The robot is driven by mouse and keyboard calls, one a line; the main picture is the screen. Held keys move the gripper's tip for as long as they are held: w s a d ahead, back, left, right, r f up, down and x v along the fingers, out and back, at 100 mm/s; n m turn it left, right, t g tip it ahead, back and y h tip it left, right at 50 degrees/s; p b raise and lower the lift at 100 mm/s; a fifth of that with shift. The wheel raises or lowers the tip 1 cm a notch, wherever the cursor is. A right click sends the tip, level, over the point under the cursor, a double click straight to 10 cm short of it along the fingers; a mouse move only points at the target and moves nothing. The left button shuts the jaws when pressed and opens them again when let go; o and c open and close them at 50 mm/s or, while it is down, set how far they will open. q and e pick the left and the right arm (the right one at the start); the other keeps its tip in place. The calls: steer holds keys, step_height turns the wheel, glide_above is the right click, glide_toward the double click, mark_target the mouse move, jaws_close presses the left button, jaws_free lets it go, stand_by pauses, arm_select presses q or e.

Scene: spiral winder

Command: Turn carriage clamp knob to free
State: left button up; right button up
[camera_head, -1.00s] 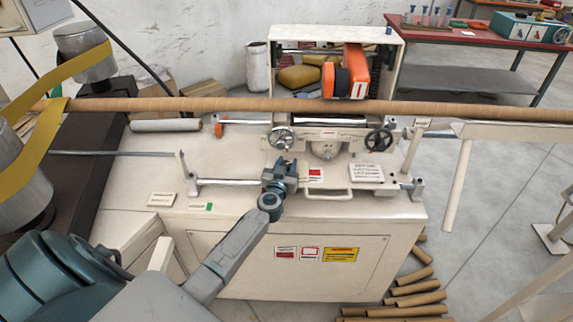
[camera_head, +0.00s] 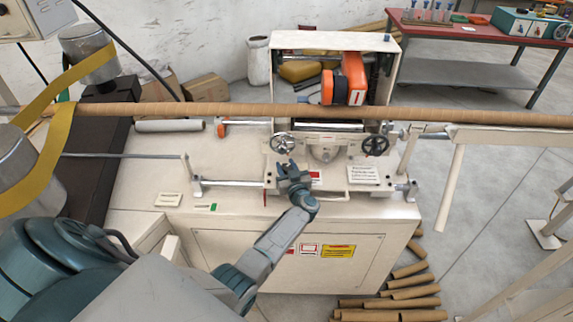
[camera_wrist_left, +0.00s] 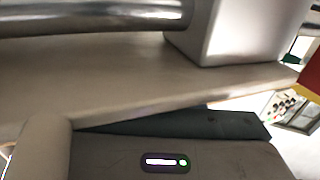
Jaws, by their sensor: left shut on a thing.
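My left gripper (camera_head: 292,172) is at the front of the winder's carriage, left of the red label (camera_head: 315,177) and below the left handwheel (camera_head: 284,143). Its jaws are shut on a small part there, which I take to be the carriage clamp knob; the fingers hide it, so its angle cannot be read. In the left wrist view a beige carriage plate (camera_wrist_left: 110,80) and a shiny metal rod (camera_wrist_left: 100,18) are very close, and the knob cannot be made out. My right gripper is not in view.
A long cardboard tube (camera_head: 220,110) crosses above the carriage. A second handwheel (camera_head: 373,145) and an instruction plate (camera_head: 363,175) are to the right. The guide rod (camera_head: 235,183) runs left along the white machine top. Cardboard tubes (camera_head: 410,292) lie on the floor.

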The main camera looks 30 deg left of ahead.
arm_select(q)
steer(key=shift+n+g+y, duration=0.4)
steer(key=shift+g, duration=0.1)
steer(key=o, duration=1)
steer(key=b+v, duration=0.2)
steer(key=v, duration=0.9)
steer(key=shift+a, duration=0.1)
